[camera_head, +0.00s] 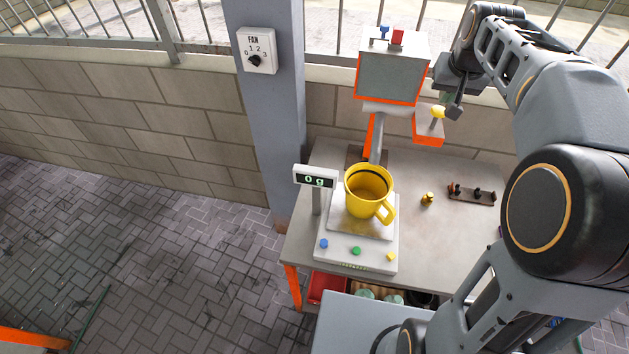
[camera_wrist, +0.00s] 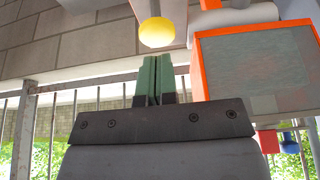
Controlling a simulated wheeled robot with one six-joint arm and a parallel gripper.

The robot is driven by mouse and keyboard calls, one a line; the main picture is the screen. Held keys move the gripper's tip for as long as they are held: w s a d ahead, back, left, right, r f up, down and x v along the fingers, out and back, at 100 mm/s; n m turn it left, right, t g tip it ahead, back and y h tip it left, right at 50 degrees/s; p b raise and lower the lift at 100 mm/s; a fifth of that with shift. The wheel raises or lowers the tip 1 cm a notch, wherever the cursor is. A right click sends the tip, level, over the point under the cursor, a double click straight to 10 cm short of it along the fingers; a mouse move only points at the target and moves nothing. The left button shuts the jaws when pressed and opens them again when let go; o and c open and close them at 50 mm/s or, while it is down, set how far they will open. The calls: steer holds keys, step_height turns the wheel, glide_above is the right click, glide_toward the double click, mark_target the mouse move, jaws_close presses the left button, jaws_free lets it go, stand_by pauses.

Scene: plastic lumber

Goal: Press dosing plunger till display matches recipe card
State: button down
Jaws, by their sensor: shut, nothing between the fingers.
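The dosing plunger's yellow knob (camera_head: 438,111) sticks up from an orange-trimmed block (camera_head: 428,133) at the side of the dispenser (camera_head: 388,78). In the wrist view the knob (camera_wrist: 156,33) is just beyond my fingertips, with a small gap seen between them. My gripper (camera_head: 447,98) is beside the knob; its green fingers (camera_wrist: 155,72) are shut and empty. The scale's display (camera_head: 315,180) reads 0 g. A yellow mug (camera_head: 365,195) stands upright on the scale (camera_head: 347,256) below the spout. I cannot make out a recipe card.
The table (camera_head: 450,235) also holds a small brass weight (camera_head: 428,199) and a dark rack with pegs (camera_head: 472,195). A pillar with a fan dial (camera_head: 256,51) stands to the left. The dispenser's orange-framed panel (camera_wrist: 245,75) is close to my fingers.

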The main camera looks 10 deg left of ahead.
mark_target(440, 109)
steer(key=shift+f, duration=0.25)
stand_by(0.3)
steer(key=shift+f+b, duration=1.5)
steer(key=shift+f, duration=0.15)
steer(key=shift+r, duration=0.15)
steer(key=shift+r+p, duration=2.45)
steer(key=shift+r, duration=0.3)
